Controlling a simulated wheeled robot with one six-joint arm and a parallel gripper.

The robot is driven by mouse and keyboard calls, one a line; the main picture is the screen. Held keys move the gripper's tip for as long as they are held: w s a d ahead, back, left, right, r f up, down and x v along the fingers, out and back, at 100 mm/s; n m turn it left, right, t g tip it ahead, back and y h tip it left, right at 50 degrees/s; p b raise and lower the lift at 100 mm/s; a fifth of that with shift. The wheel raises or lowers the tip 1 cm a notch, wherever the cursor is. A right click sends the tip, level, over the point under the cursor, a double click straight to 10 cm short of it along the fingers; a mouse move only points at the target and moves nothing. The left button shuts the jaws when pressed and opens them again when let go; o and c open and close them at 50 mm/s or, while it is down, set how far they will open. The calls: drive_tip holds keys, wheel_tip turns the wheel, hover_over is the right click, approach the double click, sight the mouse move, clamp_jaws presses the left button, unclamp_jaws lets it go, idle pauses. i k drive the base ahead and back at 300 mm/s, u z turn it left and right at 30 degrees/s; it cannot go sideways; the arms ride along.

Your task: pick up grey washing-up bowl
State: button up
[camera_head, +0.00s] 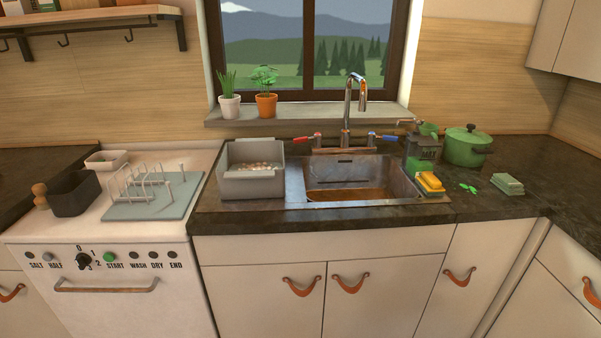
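The grey washing-up bowl (252,187) is a rectangular tub with a raised back. It stands upright on the dark counter just left of the sink. Pale, bubbly-looking contents show inside it. Its front wall and rim are in plain view. My gripper is not in view.
The metal sink (350,180) with its tap (347,110) adjoins the bowl on the right. A dish rack (148,190) on a grey mat stands to the left on the white appliance (115,270). A dark box (73,195) is farther left. A green pot (466,148) stands right.

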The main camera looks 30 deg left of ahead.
sight(247, 168)
drive_tip(key=u, duration=0.6)
drive_tip(key=i, duration=0.85)
drive_tip(key=u, duration=1.45)
drive_tip(key=i, duration=0.6)
drive_tip(key=u, duration=0.7)
